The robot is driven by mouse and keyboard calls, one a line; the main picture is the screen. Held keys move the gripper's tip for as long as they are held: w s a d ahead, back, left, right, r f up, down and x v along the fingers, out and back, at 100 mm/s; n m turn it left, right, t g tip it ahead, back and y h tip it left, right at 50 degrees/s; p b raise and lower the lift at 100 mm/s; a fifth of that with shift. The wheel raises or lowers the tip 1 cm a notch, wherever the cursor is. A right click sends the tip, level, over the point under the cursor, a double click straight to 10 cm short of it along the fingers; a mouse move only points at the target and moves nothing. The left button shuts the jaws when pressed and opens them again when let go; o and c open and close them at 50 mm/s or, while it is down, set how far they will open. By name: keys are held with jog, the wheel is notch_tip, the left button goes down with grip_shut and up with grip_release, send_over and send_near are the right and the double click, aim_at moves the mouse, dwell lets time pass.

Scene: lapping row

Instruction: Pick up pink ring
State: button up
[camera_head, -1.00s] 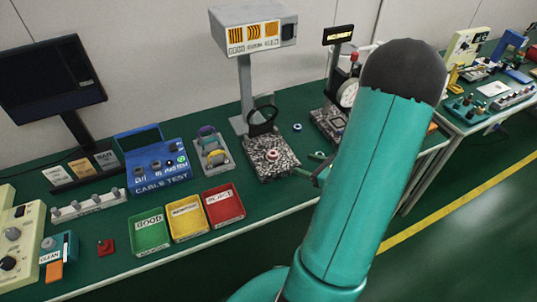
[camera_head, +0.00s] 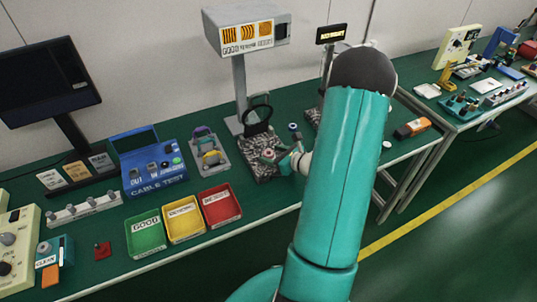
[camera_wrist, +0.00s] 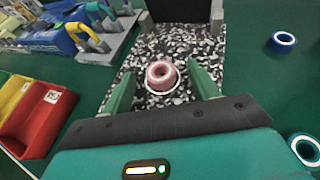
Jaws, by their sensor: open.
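The pink ring (camera_wrist: 161,74) sits on a speckled black-and-white plate (camera_wrist: 155,45) in the wrist view, with a white rim or ring showing beneath it. My gripper (camera_wrist: 160,85) is open, with one green finger on each side of the pink ring and a gap to it on both sides. In the head view the gripper (camera_head: 294,159) is over the speckled plate (camera_head: 262,168), and the ring is small there, just left of the fingers.
A blue-and-white ring (camera_wrist: 284,40) and a teal-and-white ring (camera_wrist: 305,149) lie on the green bench to the right. Red, yellow and green trays (camera_head: 220,205) stand at the left front.

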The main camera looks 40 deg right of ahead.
jog(key=shift+w+f, duration=0.1)
jog(key=shift+w, duration=0.1)
jog(key=c, duration=1.1)
jog(key=shift+c, duration=0.2)
